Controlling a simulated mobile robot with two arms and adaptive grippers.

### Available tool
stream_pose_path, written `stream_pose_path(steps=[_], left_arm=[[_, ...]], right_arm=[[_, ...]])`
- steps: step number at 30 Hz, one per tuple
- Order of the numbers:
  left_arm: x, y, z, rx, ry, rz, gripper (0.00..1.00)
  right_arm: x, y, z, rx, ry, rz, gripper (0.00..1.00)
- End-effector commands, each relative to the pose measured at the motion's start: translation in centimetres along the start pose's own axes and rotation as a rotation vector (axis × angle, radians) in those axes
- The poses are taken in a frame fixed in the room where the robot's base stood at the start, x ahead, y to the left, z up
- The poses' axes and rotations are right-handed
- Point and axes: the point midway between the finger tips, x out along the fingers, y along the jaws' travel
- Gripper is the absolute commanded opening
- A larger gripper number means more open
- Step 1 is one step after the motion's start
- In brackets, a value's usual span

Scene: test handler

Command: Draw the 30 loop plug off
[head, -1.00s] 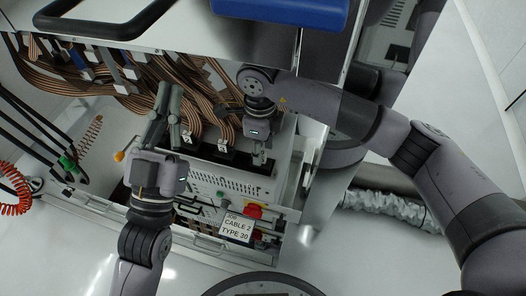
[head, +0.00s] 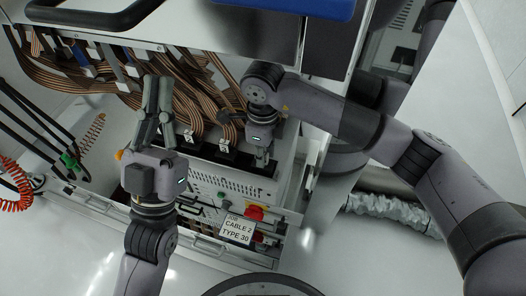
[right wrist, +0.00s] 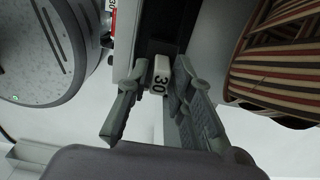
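The plug marked 30 (right wrist: 160,75) shows its white tag between the two fingers of my right gripper (right wrist: 159,88) in the right wrist view. The fingers flank the tag closely; I cannot tell whether they press on it. In the head view my right gripper (head: 262,156) points down at the right end of the dark socket row (head: 208,157), and it hides that plug. My left gripper (head: 158,98) is open and empty, its fingers pointing up, left of the tagged plugs. A sign (head: 237,228) reads "JOB CABLE 2 TYPE 30".
Two more tagged plugs (head: 223,146) sit in the row left of my right gripper. Brown ribbon cables (head: 190,90) crowd behind, and one striped cable (right wrist: 280,65) bulges beside the right gripper. A red switch (head: 254,213) is on the front panel. The floor in front is clear.

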Motion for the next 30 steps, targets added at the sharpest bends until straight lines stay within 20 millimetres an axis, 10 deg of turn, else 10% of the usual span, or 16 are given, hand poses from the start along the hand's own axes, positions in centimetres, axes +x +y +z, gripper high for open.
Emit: stream_pose_path(steps=[9, 30], left_arm=[[0.01, 0.01, 0.0, 0.0, 0.0, 0.0, 0.0], [0.1, -0.07, 0.61, 0.002, -0.033, -0.001, 0.0]], right_arm=[[0.0, -0.01, -0.01, 0.0, 0.0, 0.0, 0.0], [-0.26, -0.01, -0.01, 0.0, 0.0, 0.0, 0.0]])
